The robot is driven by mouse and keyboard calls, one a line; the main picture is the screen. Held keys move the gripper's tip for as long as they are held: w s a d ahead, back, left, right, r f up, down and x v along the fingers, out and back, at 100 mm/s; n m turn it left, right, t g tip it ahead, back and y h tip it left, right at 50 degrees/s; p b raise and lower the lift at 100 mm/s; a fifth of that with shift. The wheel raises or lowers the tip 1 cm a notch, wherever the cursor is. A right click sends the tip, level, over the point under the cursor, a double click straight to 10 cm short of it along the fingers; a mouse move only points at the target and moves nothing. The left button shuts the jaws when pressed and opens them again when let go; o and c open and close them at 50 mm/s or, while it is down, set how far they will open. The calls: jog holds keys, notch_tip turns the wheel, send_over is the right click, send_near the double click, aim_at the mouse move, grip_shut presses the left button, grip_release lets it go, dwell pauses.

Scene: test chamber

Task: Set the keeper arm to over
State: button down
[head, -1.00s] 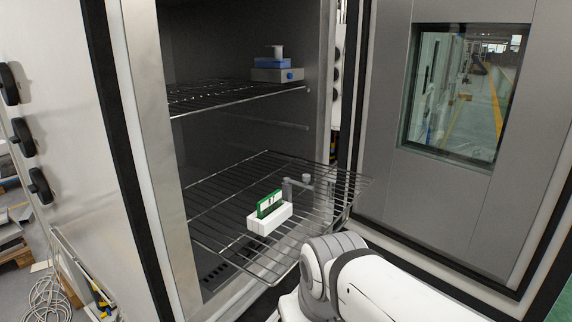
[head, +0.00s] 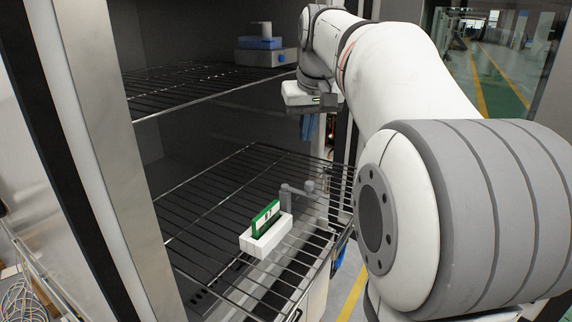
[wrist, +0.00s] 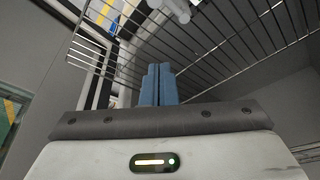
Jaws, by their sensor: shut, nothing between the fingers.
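The keeper arm (head: 298,191) is a small grey arm on a post standing on the pulled-out lower wire shelf. It points right, away from a green board (head: 265,218) that stands upright in a white slotted holder (head: 266,240) just in front of the post. My gripper (head: 308,138) hangs above and behind the keeper arm, apart from it, its blue fingers shut and empty. The closed fingers also show in the wrist view (wrist: 158,70), with the wire shelf beyond them. A pale part at the top edge there is cut off, and I cannot tell what it is.
The lower wire shelf (head: 205,240) has free room left of the holder. The upper shelf (head: 165,88) carries a grey and blue device (head: 264,52). The metal chamber wall (head: 105,130) stands left; my arm covers much of the right.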

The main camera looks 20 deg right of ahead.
jog(key=shift+s+r, duration=0.1)
jog(key=shift+s, duration=0.1)
notch_tip(320, 180, down, 10)
jog(key=p, duration=0.2)
jog(key=shift+s+p, duration=0.25)
jog(key=shift+p, duration=0.05)
jog(key=shift+s+r, duration=0.1)
jog(key=shift+r, duration=0.05)
jog(key=shift+d, duration=0.15)
